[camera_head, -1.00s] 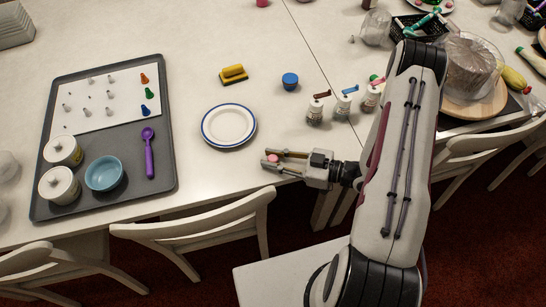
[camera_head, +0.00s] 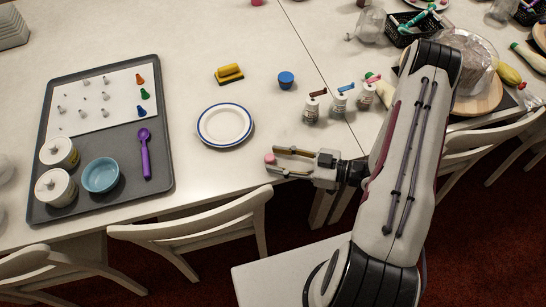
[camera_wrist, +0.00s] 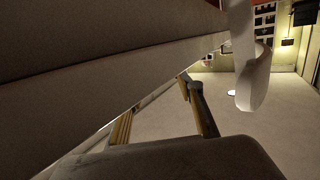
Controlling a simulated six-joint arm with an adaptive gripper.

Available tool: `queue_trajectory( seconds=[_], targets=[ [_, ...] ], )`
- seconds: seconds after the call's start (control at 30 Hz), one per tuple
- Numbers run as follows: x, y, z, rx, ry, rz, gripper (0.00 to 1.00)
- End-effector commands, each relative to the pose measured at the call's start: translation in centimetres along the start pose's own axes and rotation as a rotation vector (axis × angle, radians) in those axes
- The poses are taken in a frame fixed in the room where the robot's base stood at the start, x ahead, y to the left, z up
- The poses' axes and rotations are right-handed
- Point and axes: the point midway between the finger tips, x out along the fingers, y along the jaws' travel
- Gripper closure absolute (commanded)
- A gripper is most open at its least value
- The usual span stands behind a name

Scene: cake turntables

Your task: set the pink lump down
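The pink lump (camera_head: 269,158) appears to rest on the white table near its front edge, to the right of and below the blue-rimmed plate. My gripper (camera_head: 273,159) lies low over the table edge and points left. Its two fingers are spread apart, one above and one below the lump in the picture. The lump sits at the fingertips' left end, with a gap visible to the upper finger; contact with the lower finger cannot be told. In the wrist view the fingers (camera_wrist: 160,110) show apart, and the lump is not visible.
The blue-rimmed plate (camera_head: 225,125) is empty. A grey tray (camera_head: 160,80) with jars, a blue bowl and a purple scoop lies at left. White chairs (camera_head: 215,232) line the front edge.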

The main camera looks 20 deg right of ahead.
Motion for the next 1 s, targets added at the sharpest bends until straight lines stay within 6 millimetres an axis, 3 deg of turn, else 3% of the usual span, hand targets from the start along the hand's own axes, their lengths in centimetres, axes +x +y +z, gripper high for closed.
queue_trajectory(
  seconds=[0.5,1.0],
  targets=[
    [-4.3,-0.4,-0.2,0.000,0.000,0.002,0.63],
    [-4.9,-0.5,-0.2,0.000,0.000,0.000,0.63]
  ],
)
